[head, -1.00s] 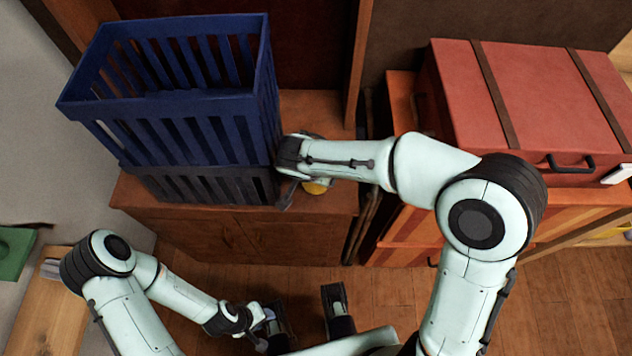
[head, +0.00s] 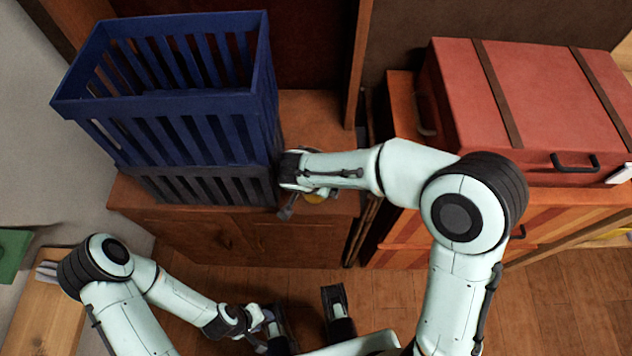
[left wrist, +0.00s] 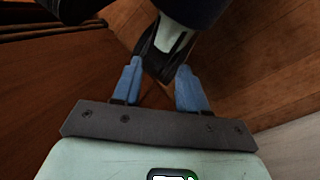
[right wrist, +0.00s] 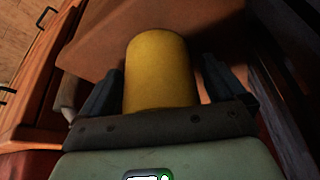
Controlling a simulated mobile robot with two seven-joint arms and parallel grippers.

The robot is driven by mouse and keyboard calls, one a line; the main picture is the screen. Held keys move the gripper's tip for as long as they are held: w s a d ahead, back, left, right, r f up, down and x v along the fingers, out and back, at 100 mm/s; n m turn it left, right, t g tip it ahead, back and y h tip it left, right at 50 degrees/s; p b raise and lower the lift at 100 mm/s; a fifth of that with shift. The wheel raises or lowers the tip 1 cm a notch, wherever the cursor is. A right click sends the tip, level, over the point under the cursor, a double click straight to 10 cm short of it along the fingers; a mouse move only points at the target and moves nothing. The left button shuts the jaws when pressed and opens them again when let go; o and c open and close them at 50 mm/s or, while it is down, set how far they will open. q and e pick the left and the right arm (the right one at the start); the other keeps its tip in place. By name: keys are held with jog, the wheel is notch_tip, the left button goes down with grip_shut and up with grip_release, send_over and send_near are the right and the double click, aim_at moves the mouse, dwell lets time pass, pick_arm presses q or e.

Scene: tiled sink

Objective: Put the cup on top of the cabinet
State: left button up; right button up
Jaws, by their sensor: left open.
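A yellow cup (right wrist: 160,72) stands out between the two fingers of my right gripper (right wrist: 158,85) in the right wrist view. Both fingers lie close beside it, but I cannot tell whether they press on it. In the head view only a small yellow part of the cup (head: 314,197) shows below the right wrist, at the front part of the wooden cabinet (head: 325,115). Whether the cup rests on the cabinet top is hidden. My left gripper (head: 266,328) is low over the floor. Its blue fingers (left wrist: 157,88) are apart with nothing held.
Stacked blue (head: 190,105) and dark (head: 205,188) crates fill the cabinet's left side, close to my right gripper. A red suitcase (head: 530,100) lies on an orange chest (head: 450,225) to the right. The cabinet top behind the gripper is clear.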

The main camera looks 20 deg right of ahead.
jog(key=shift+r, duration=0.2)
pick_arm(q)
jog(key=shift+s+d+r+p, duration=0.1)
jog(key=shift+s+r+p, duration=0.4)
jog(key=shift+r+p, duration=0.4)
pick_arm(e)
jog(key=v, duration=1.2)
pick_arm(q)
jog(key=shift+f, duration=0.1)
pick_arm(e)
jog(key=shift+f, duration=0.1)
